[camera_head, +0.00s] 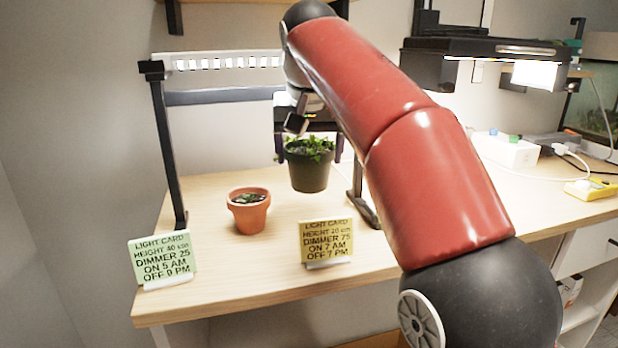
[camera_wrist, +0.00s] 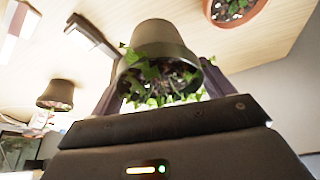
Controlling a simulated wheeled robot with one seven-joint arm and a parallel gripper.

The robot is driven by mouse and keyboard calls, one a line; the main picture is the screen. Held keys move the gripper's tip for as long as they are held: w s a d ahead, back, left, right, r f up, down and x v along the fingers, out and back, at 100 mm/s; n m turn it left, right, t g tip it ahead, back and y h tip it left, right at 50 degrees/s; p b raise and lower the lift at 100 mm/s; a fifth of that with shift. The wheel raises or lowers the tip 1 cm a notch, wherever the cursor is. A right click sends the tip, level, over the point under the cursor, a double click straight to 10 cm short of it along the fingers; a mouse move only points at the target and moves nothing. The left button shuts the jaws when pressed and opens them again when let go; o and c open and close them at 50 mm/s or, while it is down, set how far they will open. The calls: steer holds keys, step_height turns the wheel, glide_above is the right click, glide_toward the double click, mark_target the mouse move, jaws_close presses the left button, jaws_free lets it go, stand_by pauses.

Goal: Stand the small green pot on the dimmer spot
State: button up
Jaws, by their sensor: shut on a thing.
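The small green pot (camera_head: 309,172), dark green with a leafy plant, is upright between the fingers of my gripper (camera_head: 309,147). My gripper is shut on it, and the pot (camera_wrist: 163,42) fills the middle of the wrist view. I cannot tell for sure whether its base is clear of the bench. A light green card (camera_head: 162,260) reading dimmer 25 stands at the bench's front left. A yellow card (camera_head: 327,243) reading dimmer 75 stands in front of the held pot, to the right.
A terracotta pot (camera_head: 249,212) stands left of the held pot, behind and between the cards; it also shows in the wrist view (camera_wrist: 236,14). A black lamp post (camera_head: 168,150) rises at the left. Another dark pot (camera_wrist: 57,94) shows in the wrist view. The bench's left front has bare wood.

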mark_target(309, 185)
steer(key=shift+w+f+b, duration=0.15)
steer(key=shift+f+b, duration=0.65)
steer(key=shift+f, duration=0.95)
steer(key=shift+w+f+b, duration=0.15)
steer(key=shift+f+b, duration=0.65)
steer(key=shift+f, duration=0.95)
steer(key=shift+f, duration=0.15)
steer(key=o, duration=1)
steer(key=shift+o, duration=0.2)
steer(key=p+v, duration=0.3)
steer(key=v, duration=0.9)
steer(key=shift+p, duration=0.35)
